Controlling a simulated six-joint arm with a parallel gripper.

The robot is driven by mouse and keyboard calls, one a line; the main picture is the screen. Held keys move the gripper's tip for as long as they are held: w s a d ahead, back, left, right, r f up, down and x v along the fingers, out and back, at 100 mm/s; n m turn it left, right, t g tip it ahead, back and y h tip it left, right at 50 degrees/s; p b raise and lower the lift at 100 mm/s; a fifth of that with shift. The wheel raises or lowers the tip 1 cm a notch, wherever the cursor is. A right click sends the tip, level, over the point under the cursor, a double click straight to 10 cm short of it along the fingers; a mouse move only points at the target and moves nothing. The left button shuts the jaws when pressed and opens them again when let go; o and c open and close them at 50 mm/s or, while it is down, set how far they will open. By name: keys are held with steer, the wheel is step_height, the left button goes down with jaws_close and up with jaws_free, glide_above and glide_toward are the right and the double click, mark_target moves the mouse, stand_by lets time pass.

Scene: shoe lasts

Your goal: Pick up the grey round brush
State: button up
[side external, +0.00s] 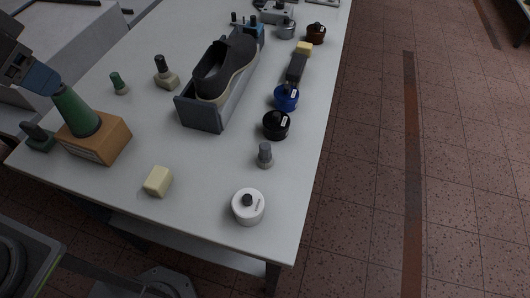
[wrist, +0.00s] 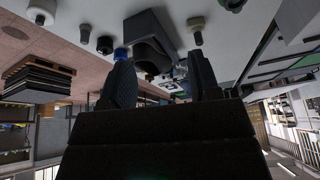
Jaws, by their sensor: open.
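The grey round brush (side external: 265,155) stands upright on the white table, near its right edge, between a black round tin (side external: 276,125) and a white round jar (side external: 248,206). In the wrist view the brush (wrist: 85,33) shows small at the upper left, beyond the left finger. My gripper (wrist: 158,60) is open, its two dark fingers spread wide, with nothing held. It is well apart from the brush. The fingers cannot be made out in the side view.
A dark shoe last (side external: 225,68) sits in a grey holder (side external: 201,114) mid-table. A cream block (side external: 158,181) lies at the front. A blue tin (side external: 286,97) is behind the black one.

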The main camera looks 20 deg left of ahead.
steer(key=w+d+m+g, duration=0.2)
steer(key=w+d+m, duration=0.2)
steer(key=w+d, duration=0.4)
steer(key=m+g, duration=0.2)
steer(key=m, duration=0.5)
glide_above(265, 146)
step_height(265, 146, down, 11)
steer(key=shift+y, duration=0.3)
step_height(265, 146, down, 8)
steer(key=shift+w+f, duration=0.1)
steer(key=shift+f, duration=2.85)
steer(key=shift+c, duration=0.2)
steer(key=c, duration=1)
steer(key=shift+o, duration=0.2)
